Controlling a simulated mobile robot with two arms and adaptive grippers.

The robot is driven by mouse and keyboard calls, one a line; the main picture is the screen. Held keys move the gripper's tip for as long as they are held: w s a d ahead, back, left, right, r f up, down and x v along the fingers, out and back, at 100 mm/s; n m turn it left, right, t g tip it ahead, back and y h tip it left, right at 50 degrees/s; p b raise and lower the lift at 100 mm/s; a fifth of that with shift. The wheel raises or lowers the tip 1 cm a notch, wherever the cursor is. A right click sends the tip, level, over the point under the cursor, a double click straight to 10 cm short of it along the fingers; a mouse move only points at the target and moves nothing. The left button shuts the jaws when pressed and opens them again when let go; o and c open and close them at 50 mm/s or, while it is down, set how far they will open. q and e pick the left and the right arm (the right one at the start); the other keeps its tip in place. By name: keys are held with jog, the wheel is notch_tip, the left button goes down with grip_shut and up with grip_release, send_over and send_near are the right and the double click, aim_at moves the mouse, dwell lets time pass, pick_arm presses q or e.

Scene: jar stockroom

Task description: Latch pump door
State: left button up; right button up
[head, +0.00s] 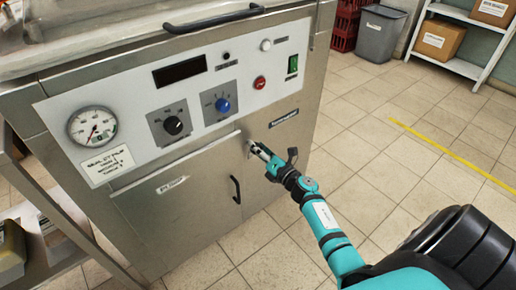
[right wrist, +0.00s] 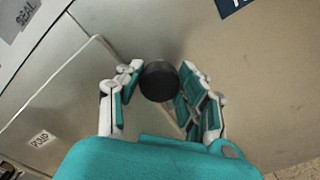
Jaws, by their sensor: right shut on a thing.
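The pump door (head: 165,215) is the grey metal panel low on the machine's front, with a small white label and a black bar handle (head: 235,189). It looks flush with the cabinet. A round black knob (right wrist: 159,81) sits at the door's upper right corner area. My right gripper (head: 260,151) reaches it from the lower right. In the right wrist view its fingers (right wrist: 160,95) are closed around the knob, one on each side. In the head view the fingers hide most of the knob and latch. My left gripper is not in view.
Above the door is a control panel (head: 140,107) with a gauge, knobs and buttons. A bar handle (head: 213,19) runs along the machine's top. A shelf (head: 75,235) stands at the left. The tiled floor (head: 375,140) to the right is open.

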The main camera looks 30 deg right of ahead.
jog(key=m+p, duration=0.1)
jog(key=m, duration=0.4)
jog(key=shift+m+p, duration=0.3)
jog(key=shift+p, duration=0.1)
jog(key=m+p, duration=0.2)
jog(key=m, duration=0.4)
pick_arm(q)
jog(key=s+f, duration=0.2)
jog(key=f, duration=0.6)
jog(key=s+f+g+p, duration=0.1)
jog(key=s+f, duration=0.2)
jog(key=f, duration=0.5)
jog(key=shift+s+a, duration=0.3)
pick_arm(e)
jog(key=shift+f+m, duration=0.2)
jog(key=shift+m, duration=2)
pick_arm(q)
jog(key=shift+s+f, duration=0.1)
pick_arm(e)
jog(key=o, duration=1.2)
jog(key=shift+c, duration=0.2)
jog(key=shift+s, duration=0.15)
jog(key=s+d, duration=0.1)
jog(key=s, duration=1)
jog(key=shift+s, duration=0.4)
